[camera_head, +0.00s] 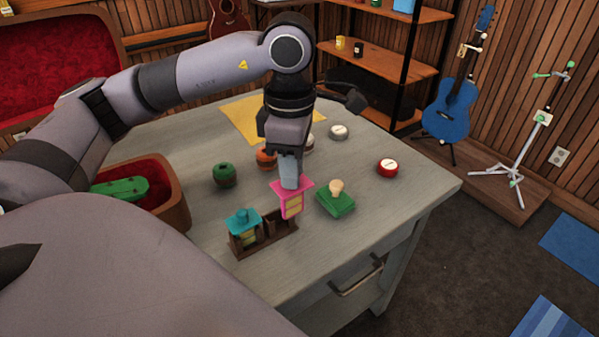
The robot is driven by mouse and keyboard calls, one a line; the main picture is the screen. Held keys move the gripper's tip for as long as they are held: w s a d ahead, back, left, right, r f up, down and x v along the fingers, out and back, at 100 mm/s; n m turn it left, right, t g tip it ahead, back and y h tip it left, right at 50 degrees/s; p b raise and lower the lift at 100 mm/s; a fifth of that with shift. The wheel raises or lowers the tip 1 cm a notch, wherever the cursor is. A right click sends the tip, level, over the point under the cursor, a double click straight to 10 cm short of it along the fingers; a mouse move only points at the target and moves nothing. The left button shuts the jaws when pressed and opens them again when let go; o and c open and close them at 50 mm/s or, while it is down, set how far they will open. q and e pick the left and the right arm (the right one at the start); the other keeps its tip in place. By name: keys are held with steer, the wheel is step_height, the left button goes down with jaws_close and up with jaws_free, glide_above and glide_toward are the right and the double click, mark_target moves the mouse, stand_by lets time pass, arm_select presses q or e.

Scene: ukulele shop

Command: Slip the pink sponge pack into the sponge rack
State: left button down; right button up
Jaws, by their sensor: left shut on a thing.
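My left gripper (289,180) points down over the table and is shut on the pink sponge pack (292,199). The pack is upright, with a wide pink top and a yellowish front panel. The brown sponge rack (266,239) stands just below and left of it in the picture. A teal pack (243,220) sits in the rack's left compartment; the right compartment looks empty. The pink pack's lower edge overlaps the rack's right end in the picture, and I cannot tell whether it touches. My right gripper is not in view.
A green block with a pale knob (336,203) stands close right of the pink pack. Green (224,174) and orange (265,160) round items lie behind the rack. A red-lined case (178,205) is at left. The table's right side is mostly clear.

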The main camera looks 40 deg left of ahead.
arm_select(q)
steer(key=shift+w+a, duration=0.75)
steer(key=shift+a, duration=1.85)
step_height(320, 180, down, 9)
steer(key=b, duration=0.7)
steer(key=shift+r, duration=0.15)
steer(key=c, duration=0.9)
jaws_free()
steer(key=shift+c, duration=0.2)
